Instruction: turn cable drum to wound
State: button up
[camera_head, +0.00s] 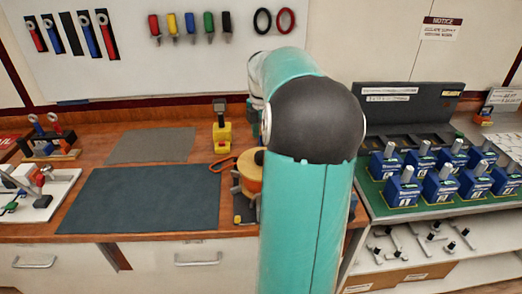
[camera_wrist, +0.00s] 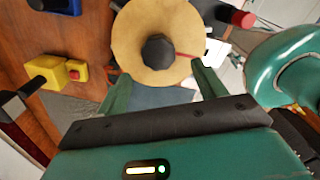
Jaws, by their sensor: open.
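The cable drum (camera_head: 249,172) stands on the wooden bench at the right end of the dark mat, partly hidden behind my teal arm. It has an orange-tan body with a dark knob on top. In the wrist view the drum is a round tan disc (camera_wrist: 135,48) with a dark hub (camera_wrist: 158,49) at its middle. My gripper (camera_wrist: 161,72) is open, its two green fingers apart on either side of the disc's lower edge in the picture. In the head view the gripper is hidden.
A dark mat (camera_head: 145,200) lies bare to the left. Several blue breakers (camera_head: 403,188) stand on a green board at right. A red knob (camera_wrist: 243,19) shows near the disc.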

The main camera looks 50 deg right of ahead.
notch_tip(320, 180, down, 5)
jog(key=shift+w+f, duration=0.15)
jog(key=shift+f, duration=0.1)
jog(key=c, duration=1.4)
